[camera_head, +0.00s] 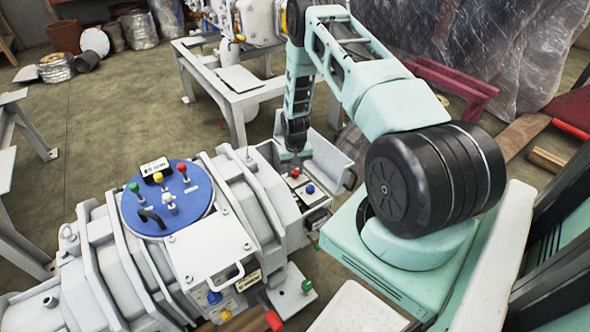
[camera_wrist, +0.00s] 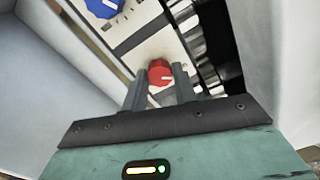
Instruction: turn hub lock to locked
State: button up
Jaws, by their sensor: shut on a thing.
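A red knob (camera_wrist: 159,72) with a white pointer line sits on a pale panel (camera_wrist: 150,48) in the wrist view. The pointer line points to the right in that picture. My gripper (camera_wrist: 160,84) is shut on the red knob, with one finger on each side of it. In the head view my gripper (camera_head: 295,146) reaches down to the panel on the right part of the grey machine, where the red knob (camera_head: 295,173) shows just below the fingers. No label reading locked or unlocked can be made out.
A blue knob (camera_wrist: 103,6) with a white line is on the same panel; it also shows in the head view (camera_head: 310,189). A grey box wall (camera_head: 328,160) stands close behind the panel. A blue disc (camera_head: 170,195) with coloured levers tops the machine at left.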

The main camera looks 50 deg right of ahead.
aim_at(295, 172)
dwell(0.3)
jog(key=o, duration=1)
jog(key=shift+r, duration=0.1)
notch_tip(295, 172, up, 17)
jog(key=p, duration=0.2)
jog(key=shift+r+p, duration=0.15)
jog(key=shift+p, duration=0.25)
